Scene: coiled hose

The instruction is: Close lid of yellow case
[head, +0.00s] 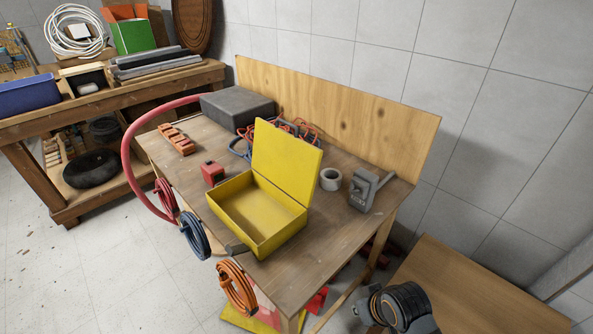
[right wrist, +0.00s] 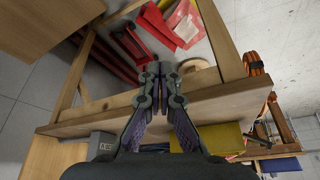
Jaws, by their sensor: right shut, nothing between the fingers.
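The yellow case (head: 268,235) sits on the wooden workbench near its front edge. Its lid (head: 286,160) stands up at the back, and the case looks empty inside. A small dark piece is at its front left corner, perhaps a handle or latch. My right gripper (head: 367,306) is at the lower right of the head view, off the bench's front right side and apart from the case. In the right wrist view my right gripper (right wrist: 158,72) is shut and empty, with the bench edge behind it. Part of the yellow case (right wrist: 205,138) shows there too. My left gripper is out of view.
A white tape roll (head: 330,179) and a grey device (head: 370,190) stand right of the case. A small red box (head: 213,173) is to its left. Cables (head: 290,130) and a dark grey box (head: 238,108) lie behind. Coiled hoses (head: 237,288) hang at the bench's front.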

